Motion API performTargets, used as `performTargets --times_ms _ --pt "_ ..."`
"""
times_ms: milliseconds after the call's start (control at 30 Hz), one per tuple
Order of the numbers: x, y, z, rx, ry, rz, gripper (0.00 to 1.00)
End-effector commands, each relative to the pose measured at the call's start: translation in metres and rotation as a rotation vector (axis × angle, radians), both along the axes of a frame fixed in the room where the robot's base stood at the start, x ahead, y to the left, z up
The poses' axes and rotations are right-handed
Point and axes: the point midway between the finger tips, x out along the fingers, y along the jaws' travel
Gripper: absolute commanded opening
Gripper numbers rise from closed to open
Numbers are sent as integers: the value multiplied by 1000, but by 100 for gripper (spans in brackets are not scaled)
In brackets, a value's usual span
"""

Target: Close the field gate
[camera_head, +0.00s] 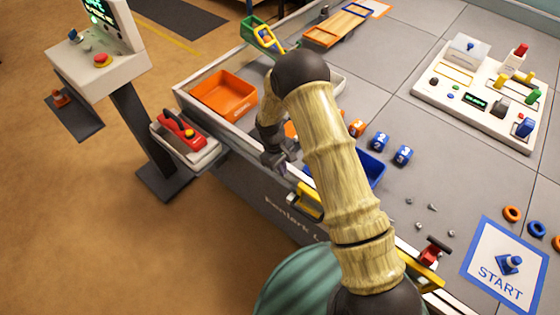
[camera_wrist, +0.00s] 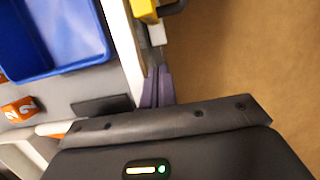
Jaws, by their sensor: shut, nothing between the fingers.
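The field border has two yellow parts that may belong to the gate. A yellow block (camera_head: 308,201) sits on the near border, left of my forearm. A yellow bar (camera_head: 418,266) with a red and black fitting lies farther right along this border. My arm hides the border between them, so I cannot tell how far the gate stands open. My gripper (camera_head: 280,168) is over the near border, left of the yellow block. In the wrist view its purple fingers (camera_wrist: 157,88) are together and empty, beside the white border wall. A yellow piece (camera_wrist: 146,9) with a dark handle shows just beyond them.
A blue tray (camera_head: 372,168) and an orange tray (camera_head: 222,94) lie inside the field near the border. Numbered blocks (camera_head: 380,141) stand nearby. A red-handled device (camera_head: 180,131) stands outside at left.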

Motion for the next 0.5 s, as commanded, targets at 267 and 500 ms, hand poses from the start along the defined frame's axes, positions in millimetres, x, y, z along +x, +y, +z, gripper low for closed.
performTargets --times_ms 267,500 --pt "-10 -14 -38 -1 1 -3 0" --pt "-29 -37 -39 0 0 -1 0"
